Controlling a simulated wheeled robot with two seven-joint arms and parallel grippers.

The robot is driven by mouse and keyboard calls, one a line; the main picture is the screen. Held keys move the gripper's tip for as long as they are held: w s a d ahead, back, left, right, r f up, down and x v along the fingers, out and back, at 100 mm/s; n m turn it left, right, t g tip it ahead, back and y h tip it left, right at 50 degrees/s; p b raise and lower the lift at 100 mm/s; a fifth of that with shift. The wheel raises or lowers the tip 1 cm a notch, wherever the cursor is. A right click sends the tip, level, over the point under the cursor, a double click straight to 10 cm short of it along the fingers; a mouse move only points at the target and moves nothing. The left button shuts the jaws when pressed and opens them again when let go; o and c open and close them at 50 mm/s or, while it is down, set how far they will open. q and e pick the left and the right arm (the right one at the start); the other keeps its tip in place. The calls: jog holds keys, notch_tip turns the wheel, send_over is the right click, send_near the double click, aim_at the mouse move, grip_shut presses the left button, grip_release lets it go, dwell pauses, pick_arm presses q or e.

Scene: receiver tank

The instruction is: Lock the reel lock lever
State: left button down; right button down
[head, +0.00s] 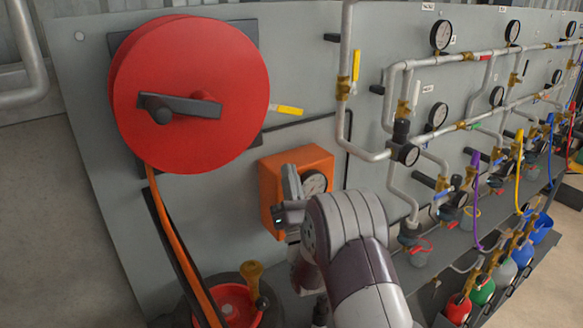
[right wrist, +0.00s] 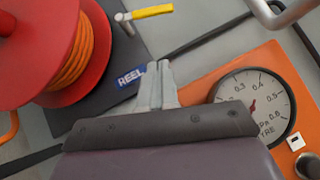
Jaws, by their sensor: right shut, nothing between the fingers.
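The reel lock lever is a small yellow-handled lever (head: 286,110) on the grey panel, just right of the red hose reel (head: 150,60). In the right wrist view, the lever (right wrist: 150,12) is at the top, sticking out to the right from a silver pivot, with the reel (right wrist: 62,88) to its left. My right gripper (head: 291,178) is below the lever, in front of the orange gauge box. In the right wrist view its fingertips (right wrist: 158,68) are together and empty, beside the blue REEL label (right wrist: 130,78) and apart from the lever. My left gripper is not in view.
The orange box (head: 270,170) with a round gauge (right wrist: 262,105) stands close to my right gripper. Grey pipes (head: 343,120) with valves and gauges fill the panel to the right. An orange hose (head: 172,235) hangs below the reel. The panel around the lever is mostly clear.

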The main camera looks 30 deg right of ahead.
aim_at(290, 110)
jog(key=x, duration=0.2)
jog(key=p+x, duration=0.1)
jog(key=x, duration=0.1)
jog(key=p+x, duration=0.1)
jog(key=x, duration=0.1)
jog(key=shift+s+r, duration=0.3)
jog(key=shift+r, duration=0.1)
jog(key=r, duration=0.1)
jog(key=r+p, duration=0.1)
jog(key=w+d+r, duration=0.1)
jog(key=shift+d+p, duration=0.1)
jog(key=shift+p, duration=0.2)
jog(key=shift+s+d+r, duration=0.1)
jog(key=shift+s+r, duration=0.05)
jog(key=shift+r, duration=0.3)
jog(key=shift+f, duration=0.1)
